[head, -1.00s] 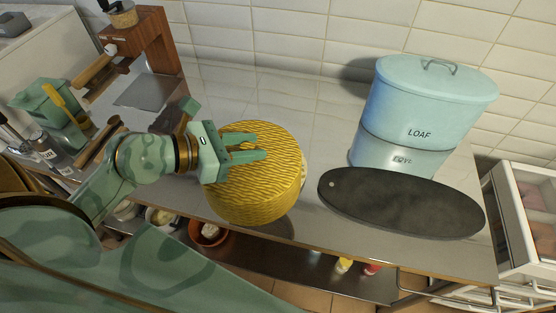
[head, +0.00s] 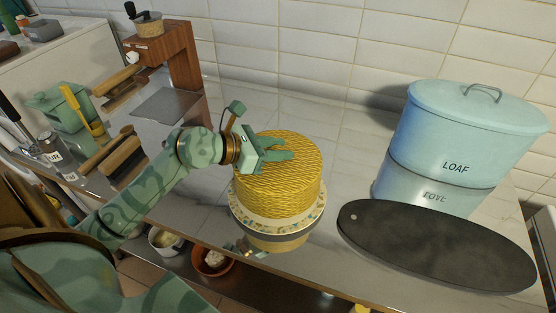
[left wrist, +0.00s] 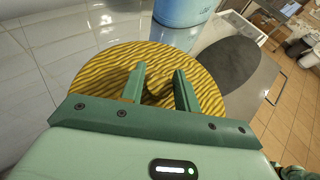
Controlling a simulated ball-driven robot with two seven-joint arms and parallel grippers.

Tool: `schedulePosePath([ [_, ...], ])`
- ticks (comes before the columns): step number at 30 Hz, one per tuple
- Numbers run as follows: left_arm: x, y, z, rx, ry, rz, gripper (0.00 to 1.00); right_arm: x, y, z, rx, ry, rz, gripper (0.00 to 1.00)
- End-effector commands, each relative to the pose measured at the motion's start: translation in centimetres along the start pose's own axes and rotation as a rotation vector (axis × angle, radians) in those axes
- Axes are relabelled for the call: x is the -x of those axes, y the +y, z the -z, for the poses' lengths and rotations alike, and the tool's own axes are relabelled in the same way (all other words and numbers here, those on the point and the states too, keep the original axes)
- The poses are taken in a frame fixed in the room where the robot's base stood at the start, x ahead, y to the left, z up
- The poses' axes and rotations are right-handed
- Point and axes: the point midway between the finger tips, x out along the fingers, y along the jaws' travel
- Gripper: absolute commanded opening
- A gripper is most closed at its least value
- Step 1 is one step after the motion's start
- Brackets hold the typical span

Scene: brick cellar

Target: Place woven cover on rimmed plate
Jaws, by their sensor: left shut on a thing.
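The woven cover (head: 277,189) is a round yellow basket-weave drum. In the head view it stands upright over the rimmed plate (head: 310,222), a pale plate with a patterned rim that shows around the cover's lower edge. I cannot tell whether the cover rests on the plate or hangs just above it. In the left wrist view the cover (left wrist: 98,85) lies beneath both fingers (left wrist: 160,88). The right gripper is not in view.
A blue LOAF bin (head: 465,130) stands on the glossy counter (head: 300,95) at the right, behind a dark oval board (head: 430,248). At the left are a wooden grinder (head: 165,60), a brush (head: 122,157) and a green box (head: 62,110). The counter's front edge is close to the plate.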

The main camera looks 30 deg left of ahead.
Motion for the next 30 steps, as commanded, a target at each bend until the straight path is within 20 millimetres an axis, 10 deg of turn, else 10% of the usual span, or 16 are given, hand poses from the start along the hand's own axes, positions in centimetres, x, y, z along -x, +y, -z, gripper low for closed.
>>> schedulePosePath([
  [16, -1.1, -0.1, 3.0, 0.001, 0.001, 0.001, 0.00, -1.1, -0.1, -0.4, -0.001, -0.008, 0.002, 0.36],
  [17, -1.1, -0.1, 3.0, 0.002, 0.002, 0.001, 0.37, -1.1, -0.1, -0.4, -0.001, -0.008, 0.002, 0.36],
  [19, -1.1, -0.1, 2.9, 0.001, 0.002, 0.001, 0.53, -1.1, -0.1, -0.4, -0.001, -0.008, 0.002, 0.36],
  [30, -0.5, -0.1, 2.6, 0.001, 0.002, 0.000, 0.53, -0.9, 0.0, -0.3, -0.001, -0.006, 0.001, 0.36],
])
